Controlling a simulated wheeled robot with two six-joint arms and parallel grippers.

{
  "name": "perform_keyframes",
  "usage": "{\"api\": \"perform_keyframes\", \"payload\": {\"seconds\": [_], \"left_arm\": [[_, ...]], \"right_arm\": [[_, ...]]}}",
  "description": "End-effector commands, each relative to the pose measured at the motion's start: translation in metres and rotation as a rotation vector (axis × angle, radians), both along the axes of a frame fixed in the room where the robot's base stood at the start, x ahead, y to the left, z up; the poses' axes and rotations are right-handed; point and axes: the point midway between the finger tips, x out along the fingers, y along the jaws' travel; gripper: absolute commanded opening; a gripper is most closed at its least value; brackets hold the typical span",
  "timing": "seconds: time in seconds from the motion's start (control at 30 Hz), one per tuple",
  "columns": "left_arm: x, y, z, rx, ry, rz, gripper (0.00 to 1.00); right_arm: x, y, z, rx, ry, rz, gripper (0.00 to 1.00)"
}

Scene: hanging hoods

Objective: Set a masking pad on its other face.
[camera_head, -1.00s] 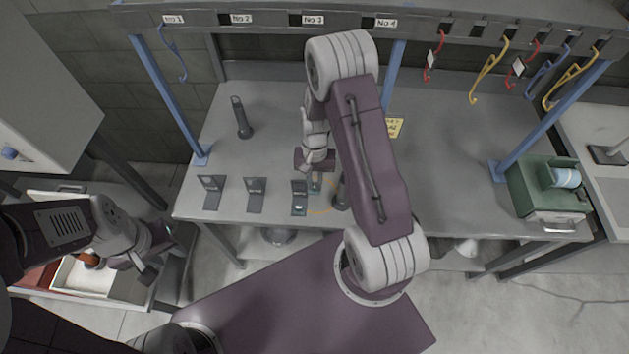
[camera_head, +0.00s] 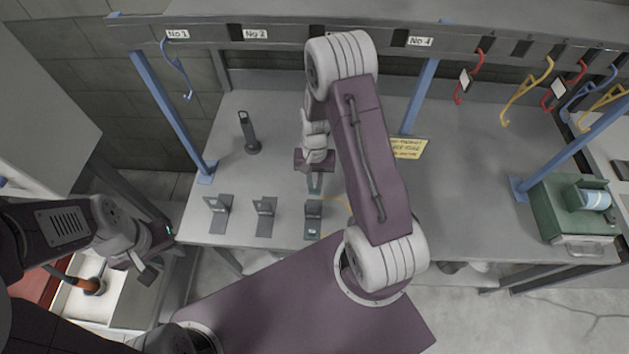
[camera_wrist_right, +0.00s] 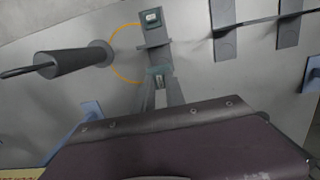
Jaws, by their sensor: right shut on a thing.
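My right gripper (camera_head: 314,181) is shut on a small teal masking pad (camera_wrist_right: 159,71), seen nearly edge-on between the fingertips in the right wrist view. It is over the grey bench, just behind the rightmost of a row of small grey angled stands (camera_head: 313,220). A light-faced teal piece (camera_wrist_right: 152,17) sits on that stand. I cannot tell whether the held pad touches the bench or which face is up. My left gripper (camera_head: 151,264) is at the lower left, off the bench; its finger gap is unclear.
A dark upright post (camera_head: 248,132) stands at the back left. A yellow sign (camera_head: 408,148) and green box (camera_head: 575,215) are to the right. Coloured hooks hang above.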

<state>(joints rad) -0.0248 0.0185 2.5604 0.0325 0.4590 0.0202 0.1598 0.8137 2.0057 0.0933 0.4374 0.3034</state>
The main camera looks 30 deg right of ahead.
Motion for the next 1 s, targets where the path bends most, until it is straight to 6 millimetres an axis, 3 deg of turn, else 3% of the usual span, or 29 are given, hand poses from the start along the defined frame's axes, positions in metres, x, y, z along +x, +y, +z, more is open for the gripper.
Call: {"api": "perform_keyframes", "payload": {"seconds": [0.03,0.7,1.0], "left_arm": [[0.000,0.000,-0.011,0.000,0.000,0.000,0.36],[0.000,0.000,-0.084,0.000,0.000,0.000,0.36],[0.000,0.000,-0.095,0.000,0.000,0.000,0.36]], "right_arm": [[0.000,0.000,-0.012,0.000,0.000,0.000,0.00],[0.000,0.000,-0.095,0.000,0.000,0.000,0.00],[0.001,0.000,-0.108,-0.001,-0.001,0.000,0.00]]}}
